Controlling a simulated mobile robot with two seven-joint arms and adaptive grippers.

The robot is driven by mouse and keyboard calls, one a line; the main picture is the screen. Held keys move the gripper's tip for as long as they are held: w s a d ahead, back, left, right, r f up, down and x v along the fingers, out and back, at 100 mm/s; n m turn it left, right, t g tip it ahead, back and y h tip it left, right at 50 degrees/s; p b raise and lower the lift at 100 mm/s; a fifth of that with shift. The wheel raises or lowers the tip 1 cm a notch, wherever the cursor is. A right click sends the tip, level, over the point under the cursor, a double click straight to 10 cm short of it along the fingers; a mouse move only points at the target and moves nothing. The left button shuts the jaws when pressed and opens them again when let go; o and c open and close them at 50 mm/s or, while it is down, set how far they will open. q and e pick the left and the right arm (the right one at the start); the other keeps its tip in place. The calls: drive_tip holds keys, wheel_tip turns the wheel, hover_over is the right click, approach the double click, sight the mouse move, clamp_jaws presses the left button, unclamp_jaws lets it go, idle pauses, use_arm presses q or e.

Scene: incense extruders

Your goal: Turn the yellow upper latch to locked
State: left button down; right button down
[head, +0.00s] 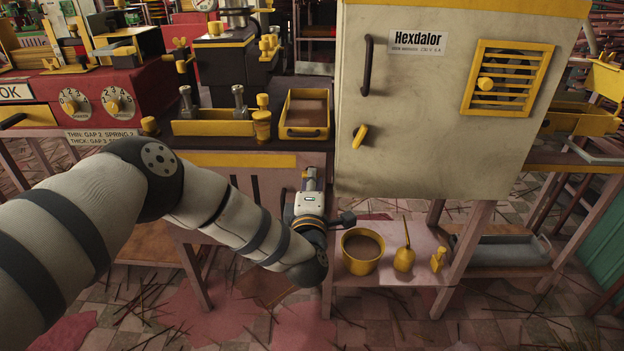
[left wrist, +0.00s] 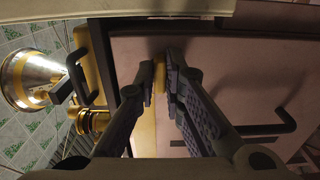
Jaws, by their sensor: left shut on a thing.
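My left gripper (head: 312,172) is in front of the dark counter front, left of the white cabinet (head: 430,120). In the left wrist view its fingers (left wrist: 160,85) are closed on a small yellow piece (left wrist: 160,73) at a flat pinkish panel (left wrist: 225,75). This piece looks like the yellow upper latch; in the head view the gripper hides it, and its turn angle cannot be told. A separate yellow latch (head: 360,134) sits tilted on the cabinet door, apart from my gripper. My right gripper is not in view.
A yellow tray with a dark handle (head: 305,115) and a yellow knobbed post (head: 262,122) stand on the counter above my gripper. Sticks litter the floor.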

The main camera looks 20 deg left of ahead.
use_arm(q)
drive_tip(key=shift+a, duration=0.1)
idle(0.3)
drive_tip(key=c, duration=1.7)
unclamp_jaws()
drive_tip(key=v, duration=1.2)
